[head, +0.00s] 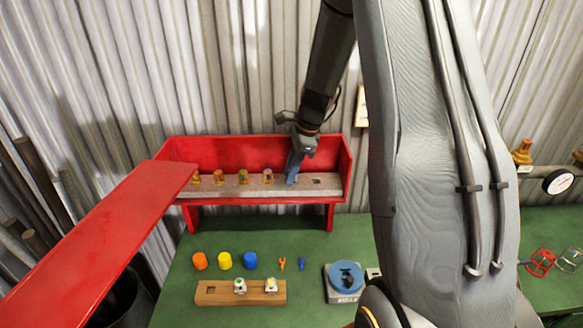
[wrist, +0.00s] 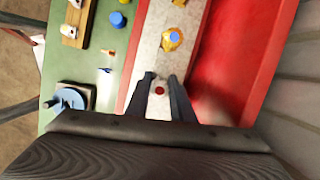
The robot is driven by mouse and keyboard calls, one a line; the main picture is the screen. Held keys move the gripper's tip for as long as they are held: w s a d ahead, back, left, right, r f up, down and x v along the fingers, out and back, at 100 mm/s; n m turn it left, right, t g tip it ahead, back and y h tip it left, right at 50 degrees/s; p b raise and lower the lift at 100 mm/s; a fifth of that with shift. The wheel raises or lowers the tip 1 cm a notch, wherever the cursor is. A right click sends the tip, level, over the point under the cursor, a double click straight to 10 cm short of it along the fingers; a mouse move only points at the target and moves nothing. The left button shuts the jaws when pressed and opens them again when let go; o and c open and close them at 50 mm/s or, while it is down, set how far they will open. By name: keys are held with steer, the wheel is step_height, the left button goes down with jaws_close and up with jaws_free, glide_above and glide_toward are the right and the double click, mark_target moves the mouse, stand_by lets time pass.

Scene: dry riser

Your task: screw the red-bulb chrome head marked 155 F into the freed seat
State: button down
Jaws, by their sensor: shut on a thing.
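My gripper (head: 291,180) points down at the grey shelf (head: 225,190) inside the red cabinet, at a place in line with the row of heads. In the wrist view its two fingers (wrist: 161,80) stand either side of a small pale thing with a red centre, the red-bulb head (wrist: 159,90), and are shut on it. The fingers hide most of it, and no marking is readable. I cannot tell whether its lower end is inside a seat. A brass head with a blue top (head: 268,177) stands beside the gripper to the left. A dark square spot (head: 317,181) shows on the shelf to the right.
More brass heads (head: 219,177) stand left along the shelf. The red cabinet wall (head: 230,152) rises behind. On the green bench are coloured caps (head: 224,261), a wooden block (head: 215,292) with two white-based heads, and a blue-topped device (head: 345,276). A red panel (head: 100,235) juts out at left.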

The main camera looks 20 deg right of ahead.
steer(key=shift+w+m+t, duration=0.1)
steer(key=shift+m+t, duration=0.2)
steer(key=shift+m, duration=0.4)
steer(key=m, duration=0.2)
steer(key=m+t+h, duration=0.1)
steer(key=m, duration=0.2)
steer(key=shift+w+d+m+h, duration=0.1)
steer(key=shift+w+m+h, duration=0.05)
steer(key=shift+m+h, duration=0.15)
steer(key=c, duration=1.5)
jaws_free()
